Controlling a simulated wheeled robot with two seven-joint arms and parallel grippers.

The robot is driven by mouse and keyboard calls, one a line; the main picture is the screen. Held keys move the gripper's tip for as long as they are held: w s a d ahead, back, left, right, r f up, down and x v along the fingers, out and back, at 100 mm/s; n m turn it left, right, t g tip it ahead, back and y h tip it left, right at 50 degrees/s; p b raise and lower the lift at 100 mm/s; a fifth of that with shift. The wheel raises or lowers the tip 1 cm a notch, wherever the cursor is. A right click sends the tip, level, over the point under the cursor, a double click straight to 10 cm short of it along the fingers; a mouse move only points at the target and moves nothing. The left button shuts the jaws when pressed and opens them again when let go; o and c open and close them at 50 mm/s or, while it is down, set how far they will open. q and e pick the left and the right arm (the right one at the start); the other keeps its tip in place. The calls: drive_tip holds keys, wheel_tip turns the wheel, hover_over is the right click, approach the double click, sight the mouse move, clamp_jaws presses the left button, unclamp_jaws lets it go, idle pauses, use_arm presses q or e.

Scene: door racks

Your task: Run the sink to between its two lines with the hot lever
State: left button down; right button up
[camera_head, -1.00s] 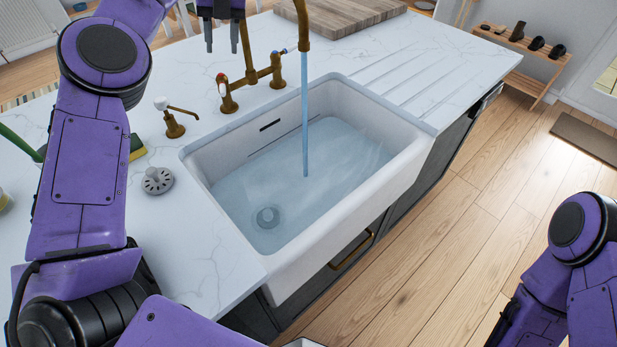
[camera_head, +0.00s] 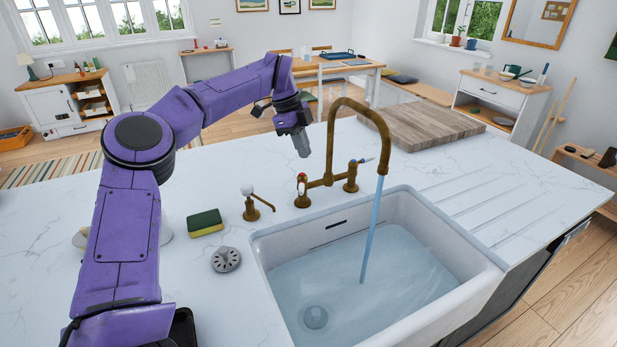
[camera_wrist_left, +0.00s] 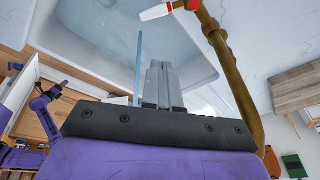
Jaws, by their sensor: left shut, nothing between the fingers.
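The white sink (camera_head: 258,262) holds clear water (camera_head: 400,275). A thin line shows on its back wall just above the water, below the dark overflow slot (camera_head: 336,225); a second line cannot be made out. A stream (camera_head: 371,240) runs from the brass tap spout (camera_head: 381,140). The hot lever (camera_head: 302,180), marked red, is on the tap's left; in the left wrist view its white handle (camera_wrist_left: 156,12) shows. The blue-marked lever (camera_head: 366,160) is on the right. My left gripper (camera_head: 302,150) is shut and empty, above and behind the hot lever. My right gripper is not in view.
A brass soap pump (camera_head: 250,206), a green and yellow sponge (camera_head: 205,222) and a grey strainer (camera_head: 226,259) stand left of the sink. A wooden board (camera_head: 425,125) lies behind right. The tall spout rises right of my left gripper. The drainer grooves (camera_head: 500,210) are clear.

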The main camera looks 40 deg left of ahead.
sight(302, 184)
use_arm(q)
wheel_tip(302, 184, down, 10)
drive_tip(key=n+p, duration=0.5)
drive_tip(key=p, duration=0.1)
drive_tip(key=shift+w+d+f+t, duration=0.25)
drive_tip(key=shift+w+t, duration=0.15)
drive_tip(key=shift+w, duration=0.15)
drive_tip(key=shift+f, duration=0.1)
